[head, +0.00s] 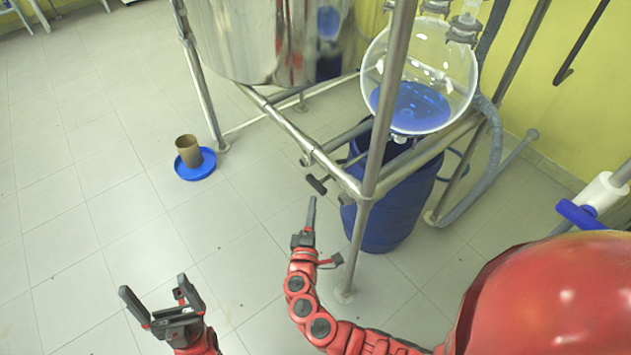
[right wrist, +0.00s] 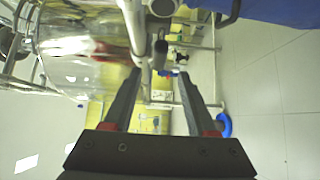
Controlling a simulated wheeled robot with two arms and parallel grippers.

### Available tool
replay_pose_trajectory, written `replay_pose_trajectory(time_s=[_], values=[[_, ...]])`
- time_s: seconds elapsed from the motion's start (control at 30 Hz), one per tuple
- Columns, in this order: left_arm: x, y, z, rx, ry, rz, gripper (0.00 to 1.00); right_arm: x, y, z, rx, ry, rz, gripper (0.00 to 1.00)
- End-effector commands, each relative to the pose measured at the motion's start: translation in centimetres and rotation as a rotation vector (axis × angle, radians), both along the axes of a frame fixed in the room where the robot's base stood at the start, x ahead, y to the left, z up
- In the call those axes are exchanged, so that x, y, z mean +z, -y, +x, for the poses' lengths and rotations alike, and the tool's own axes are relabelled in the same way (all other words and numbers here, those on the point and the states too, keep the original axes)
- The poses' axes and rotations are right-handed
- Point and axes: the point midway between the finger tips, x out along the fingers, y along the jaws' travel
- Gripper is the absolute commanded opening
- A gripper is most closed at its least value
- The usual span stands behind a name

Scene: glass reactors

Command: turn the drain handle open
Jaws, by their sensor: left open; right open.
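A short dark handle (head: 317,186), which looks like the drain handle, sticks out from the metal frame below the round glass vessel (head: 420,75) holding blue liquid. My right gripper (head: 325,230) is open, just below and in front of this handle in the head view. In the right wrist view, a dark stub (right wrist: 160,52), likely the handle, shows just beyond and between the open fingertips (right wrist: 160,80). Nothing is gripped. Whether a finger touches the handle I cannot tell. My left gripper (head: 155,287) is open and empty over the floor at the lower left.
A metal frame post (head: 385,110) stands right of the handle. A blue barrel (head: 400,215) is under the glass vessel. A steel tank (head: 265,40) is behind. A brown cup (head: 188,150) stands in a blue dish (head: 196,170) on the floor.

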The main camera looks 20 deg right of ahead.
Motion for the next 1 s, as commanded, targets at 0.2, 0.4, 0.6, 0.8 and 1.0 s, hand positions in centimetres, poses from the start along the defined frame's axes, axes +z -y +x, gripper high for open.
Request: replay_pose_trajectory(time_s=[0.2, 0.4, 0.6, 0.8, 1.0], values=[[0.7, 0.0, 0.0, 0.0, 0.0, 0.0, 0.92, 0.2, 2.2, 4.7, -0.004, 0.001, 0.0, 0.57], [0.8, 0.0, 0.0, 0.0, 0.0, 0.0, 0.92, 0.0, 3.4, 7.4, -0.001, 0.0, 0.0, 0.57], [0.8, 0.0, 0.0, 0.0, 0.0, 0.0, 0.92, 0.0, 3.9, 8.4, 0.0, 0.0, 0.001, 0.57], [0.8, 0.0, 0.0, 0.0, 0.0, 0.0, 0.92, 0.0, 4.0, 8.5, 0.001, -0.001, 0.002, 0.57], [0.8, 0.0, 0.0, 0.0, 0.0, 0.0, 0.92, 0.0, 4.0, 8.5, 0.001, 0.0, 0.001, 0.36]])
